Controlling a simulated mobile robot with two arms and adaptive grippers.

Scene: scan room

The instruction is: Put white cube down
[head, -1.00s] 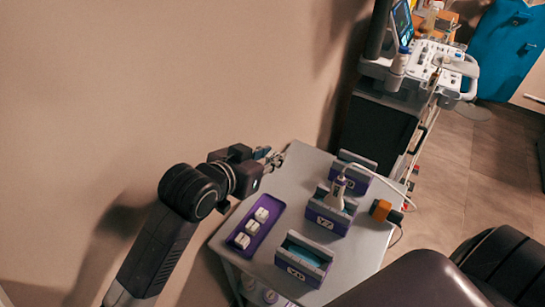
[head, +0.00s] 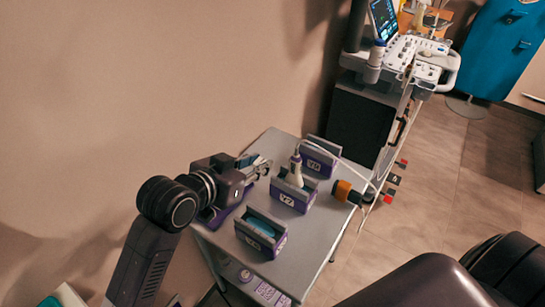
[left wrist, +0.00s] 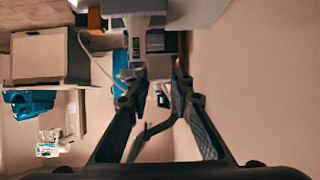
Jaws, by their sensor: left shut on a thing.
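My left gripper (head: 264,166) is over the back left part of the grey cart top (head: 318,222). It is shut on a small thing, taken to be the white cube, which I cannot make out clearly. In the left wrist view the two fingers (left wrist: 152,88) reach forward, and the cube does not show plainly between them. The purple tray (head: 222,214) is mostly hidden behind my gripper and arm. No white cubes show in it now. My right gripper is not in view.
Holders stand on the cart: one with blue contents (head: 261,232), one marked V2 (head: 292,195) with a white probe (head: 296,168), another behind (head: 320,156). An orange-and-black object (head: 346,192) lies at the right edge. An ultrasound machine (head: 400,65) stands beyond; the wall is left.

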